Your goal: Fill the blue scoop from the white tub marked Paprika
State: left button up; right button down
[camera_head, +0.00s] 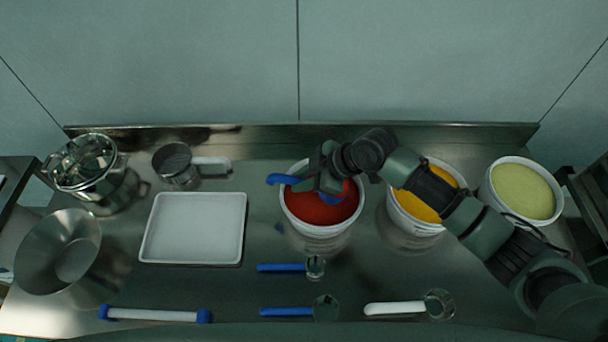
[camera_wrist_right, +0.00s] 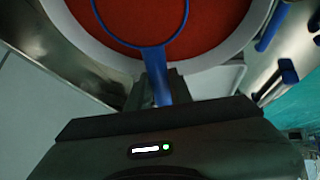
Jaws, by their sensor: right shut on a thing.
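The white tub (camera_head: 318,231) of red powder (camera_head: 310,214) stands in the middle of the table; no label is readable. My right gripper (camera_head: 325,180) is over the tub, shut on the blue scoop (camera_head: 285,179). The scoop's blue handle runs out left past the gripper, over the tub's rim. In the right wrist view, the handle (camera_wrist_right: 158,85) rises from the jaws to a round blue rim over the red powder. Red shows inside that rim; I cannot tell whether it is in the scoop or beneath it. My left gripper is not in view.
Tubs of yellow powder (camera_head: 416,205) and pale green powder (camera_head: 523,190) stand to the right. A white tray (camera_head: 193,228), a small sieve (camera_head: 175,163), a steel bowl (camera_head: 58,252) and a steel pot (camera_head: 95,180) are left. Several handled scoops lie in front.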

jog(key=shift+a+r+h+p, duration=0.2)
jog(key=shift+r+h+p, duration=0.2)
jog(key=shift+r+p, duration=0.45)
jog(key=a+r+h+p, duration=0.1)
jog(key=p, duration=0.3)
jog(key=shift+r+h, duration=0.25)
jog(key=shift+h, duration=0.05)
jog(key=shift+a+r+h+p, duration=0.1)
jog(key=shift+r+h+p, duration=0.1)
jog(key=shift+h+p, duration=0.35)
